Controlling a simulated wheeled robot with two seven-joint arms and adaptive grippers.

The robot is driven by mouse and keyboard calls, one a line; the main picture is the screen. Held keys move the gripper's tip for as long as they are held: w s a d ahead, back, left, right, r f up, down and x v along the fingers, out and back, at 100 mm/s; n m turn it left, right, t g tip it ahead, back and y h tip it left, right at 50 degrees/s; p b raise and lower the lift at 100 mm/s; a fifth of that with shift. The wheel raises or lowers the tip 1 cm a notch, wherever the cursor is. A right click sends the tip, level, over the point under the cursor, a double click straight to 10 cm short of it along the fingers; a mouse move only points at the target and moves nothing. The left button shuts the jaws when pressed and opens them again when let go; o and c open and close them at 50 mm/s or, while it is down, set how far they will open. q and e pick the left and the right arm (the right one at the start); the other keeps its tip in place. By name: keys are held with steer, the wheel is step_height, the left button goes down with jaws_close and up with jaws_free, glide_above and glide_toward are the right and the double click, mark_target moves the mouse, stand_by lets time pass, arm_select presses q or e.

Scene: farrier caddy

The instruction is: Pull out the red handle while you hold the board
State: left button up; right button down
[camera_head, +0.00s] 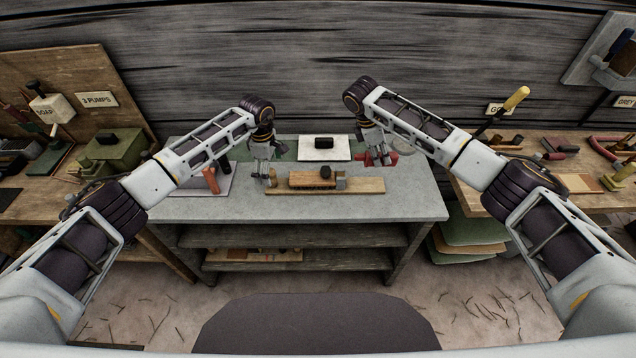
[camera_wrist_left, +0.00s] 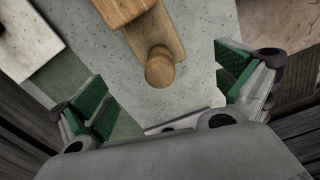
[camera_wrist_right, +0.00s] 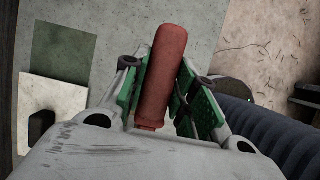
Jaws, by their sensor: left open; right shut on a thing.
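A light wooden board (camera_head: 362,187) lies along the front middle of the grey table. It carries a brown block (camera_head: 310,180) with a dark knob. My left gripper (camera_head: 262,172) is open and empty by the board's left end. In the left wrist view the board (camera_wrist_left: 172,40) ends in a round wooden knob (camera_wrist_left: 159,70) between the spread green pads, touching neither. My right gripper (camera_head: 377,157) is shut on a red handle (camera_head: 390,159), right of the white plate and behind the board. The handle (camera_wrist_right: 163,75) lies lengthwise between its pads; no board shows there.
A white plate (camera_head: 312,153) with a black block stands at the back of the table. An orange-red handled tool (camera_head: 211,180) lies on a grey mat at the left. The table's right side (camera_head: 415,195) is clear. Cluttered benches flank both sides.

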arm_select(q)
steer(key=shift+r+p, duration=1.5)
steer(key=shift+r, duration=2.1)
arm_select(e)
steer(key=shift+r, duration=1.6)
arm_select(q)
steer(key=shift+s+f, duration=0.1)
arm_select(e)
steer(key=shift+f, duration=0.1)
